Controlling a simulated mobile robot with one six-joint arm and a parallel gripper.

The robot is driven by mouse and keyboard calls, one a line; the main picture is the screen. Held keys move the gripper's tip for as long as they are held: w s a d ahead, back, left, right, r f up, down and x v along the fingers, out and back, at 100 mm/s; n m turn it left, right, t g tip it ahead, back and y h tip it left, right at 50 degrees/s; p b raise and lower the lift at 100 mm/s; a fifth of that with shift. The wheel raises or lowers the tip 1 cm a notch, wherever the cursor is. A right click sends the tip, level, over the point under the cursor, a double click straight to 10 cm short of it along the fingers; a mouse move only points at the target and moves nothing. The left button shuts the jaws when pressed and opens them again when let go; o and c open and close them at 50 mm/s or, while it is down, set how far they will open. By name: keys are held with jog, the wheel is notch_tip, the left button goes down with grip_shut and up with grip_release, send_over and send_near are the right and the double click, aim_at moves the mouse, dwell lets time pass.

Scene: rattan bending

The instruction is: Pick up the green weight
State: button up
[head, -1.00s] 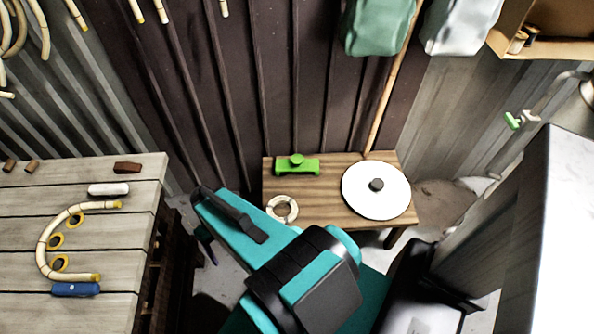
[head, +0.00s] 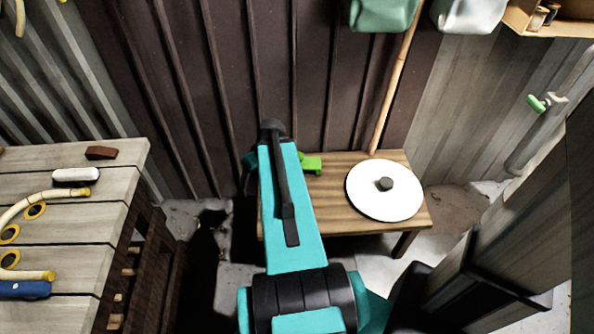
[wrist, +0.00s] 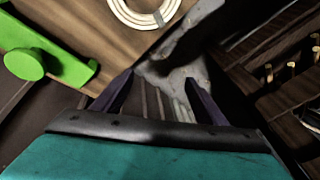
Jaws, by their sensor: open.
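The green weight (head: 313,163) lies at the back left of the small wooden table, partly hidden behind my arm in the head view. In the wrist view the green weight (wrist: 45,62) is at the upper left, a flat bar with a round knob. My gripper (wrist: 158,78) is open and empty. Its two dark fingers point past the table's edge toward the floor, to the right of the weight and apart from it. In the head view the fingers are mostly hidden by my arm.
The small wooden table (head: 330,221) also bears a white disc (head: 372,203) with a dark knob at its right. A cream ring (wrist: 143,12) lies near the table edge. A slatted workbench (head: 85,233) with curved rattan pieces stands at the left. A corrugated wall (head: 220,80) rises behind.

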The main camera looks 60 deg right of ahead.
jog(key=s+d+r+t+h+b, duration=0.2)
jog(key=s+d+b, duration=0.3)
jog(key=d, duration=0.6)
jog(key=m+h+b, duration=0.1)
jog(key=h+b, duration=0.1)
jog(key=b, duration=0.2)
send_near(300, 153)
notch_tip(300, 153, up, 3)
jog(key=s+a, duration=0.2)
jog(key=shift+w+a+t, duration=0.15)
jog(key=shift+t, duration=0.15)
jog(key=shift+b+x, duration=0.85)
jog(key=shift+x, duration=3.55)
jog(key=shift+a, duration=0.2)
jog(key=shift+f, duration=0.15)
jog(key=shift+b+x, duration=1)
jog(key=shift+x, duration=1.55)
